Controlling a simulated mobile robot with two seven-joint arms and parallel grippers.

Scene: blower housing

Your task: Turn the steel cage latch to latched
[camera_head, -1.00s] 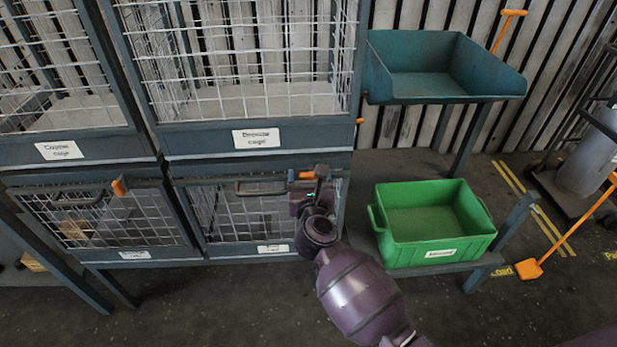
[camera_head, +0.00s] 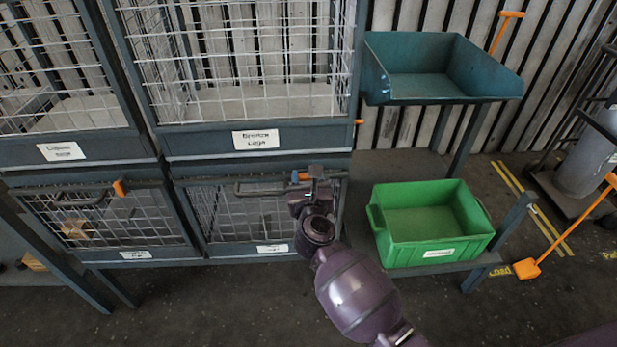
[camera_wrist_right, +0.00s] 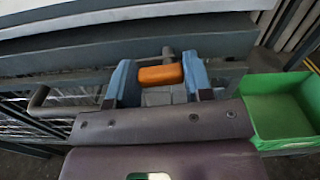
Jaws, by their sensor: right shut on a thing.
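The latch's orange handle (camera_head: 303,176) is at the top right of the lower middle cage door (camera_head: 243,213). This door's white label (camera_head: 272,249) is too blurred to read. My right gripper (camera_head: 316,173) is at the latch, reaching up from below. In the right wrist view the orange handle (camera_wrist_right: 160,75) lies crosswise between the two blue fingers of my right gripper (camera_wrist_right: 160,84), which is shut on it. A grey rod shows behind the handle. The gripper partly hides the latch in the head view. My left gripper is not in view.
A dark pull handle (camera_head: 262,188) is left of the latch. Another lower cage at left has its own orange latch (camera_head: 119,187). The bronze cage (camera_head: 160,141) is above. A green bin (camera_head: 440,256) stands right of my arm, below a teal tray (camera_head: 445,97).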

